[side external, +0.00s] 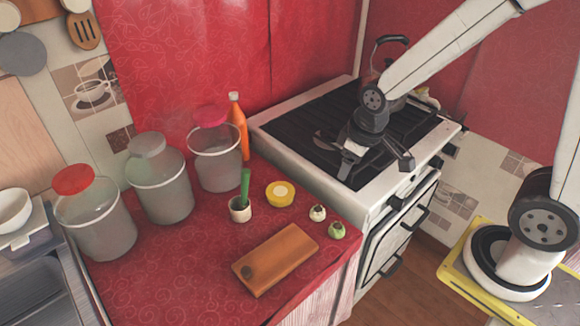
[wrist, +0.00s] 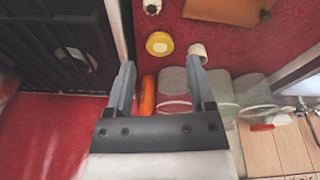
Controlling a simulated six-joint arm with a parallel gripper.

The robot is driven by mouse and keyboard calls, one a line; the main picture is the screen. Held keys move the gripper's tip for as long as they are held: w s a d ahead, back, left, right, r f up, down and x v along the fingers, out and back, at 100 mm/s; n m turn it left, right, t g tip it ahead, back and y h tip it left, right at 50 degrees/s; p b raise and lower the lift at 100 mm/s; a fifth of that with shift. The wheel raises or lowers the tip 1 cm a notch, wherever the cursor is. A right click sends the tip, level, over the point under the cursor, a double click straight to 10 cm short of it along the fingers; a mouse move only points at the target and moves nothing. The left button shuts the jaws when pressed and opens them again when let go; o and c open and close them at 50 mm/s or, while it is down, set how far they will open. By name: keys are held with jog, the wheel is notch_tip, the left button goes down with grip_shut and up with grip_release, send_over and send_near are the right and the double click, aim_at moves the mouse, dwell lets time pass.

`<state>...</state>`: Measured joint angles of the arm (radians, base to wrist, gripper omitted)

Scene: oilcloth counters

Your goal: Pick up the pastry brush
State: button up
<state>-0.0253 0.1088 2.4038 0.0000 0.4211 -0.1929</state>
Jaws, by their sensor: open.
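A green handle (side external: 245,187), which appears to be the pastry brush, stands upright in a small white cup (side external: 240,212) on the red counter; its lower end is hidden inside the cup. The cup also shows in the wrist view (wrist: 197,50), partly behind a finger, and I cannot make out the handle there. My gripper (side external: 376,162) is open and empty above the stove's front part, well to the right of the cup. Its two spread fingers show in the wrist view (wrist: 161,65).
Three lidded canisters (side external: 160,190) and an orange bottle (side external: 238,125) stand behind and left of the cup. The stove (side external: 290,135) has a kettle behind my gripper.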

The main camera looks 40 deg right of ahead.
jog(key=w+a+n+g, duration=0.1)
jog(key=w+a+n, duration=0.3)
jog(key=w+n, duration=0.6)
jog(key=n+g, duration=0.1)
jog(key=n, duration=0.7)
send_over(245, 169)
jog(key=shift+s+f, duration=0.1)
jog(key=shift+f, duration=2.3)
jog(key=shift+f, duration=1.25)
jog(key=shift+f, duration=0.1)
jog(key=shift+f, duration=2.55)
